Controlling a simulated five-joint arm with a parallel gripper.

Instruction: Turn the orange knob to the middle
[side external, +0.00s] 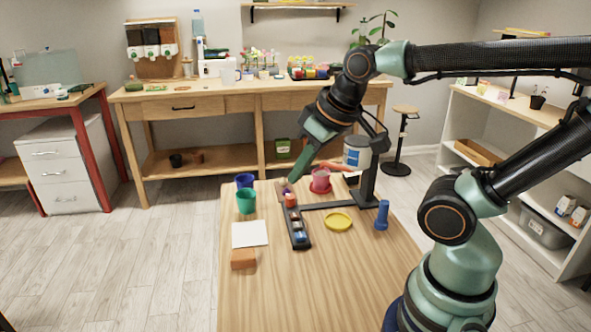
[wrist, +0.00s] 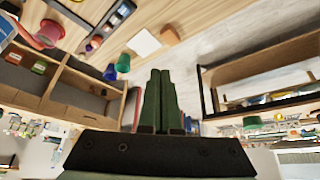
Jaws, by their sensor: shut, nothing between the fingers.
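Darker and blue knobs sit nearer along the same panel. My gripper (side external: 305,172) hangs above and behind the panel's far end in the side view. In the wrist view, my green fingers (wrist: 160,74) are closed together with nothing between them. The black panel (wrist: 122,10) shows there at the upper left, away from the fingertips. Which way the knob points is too small to tell.
The near table is clear.

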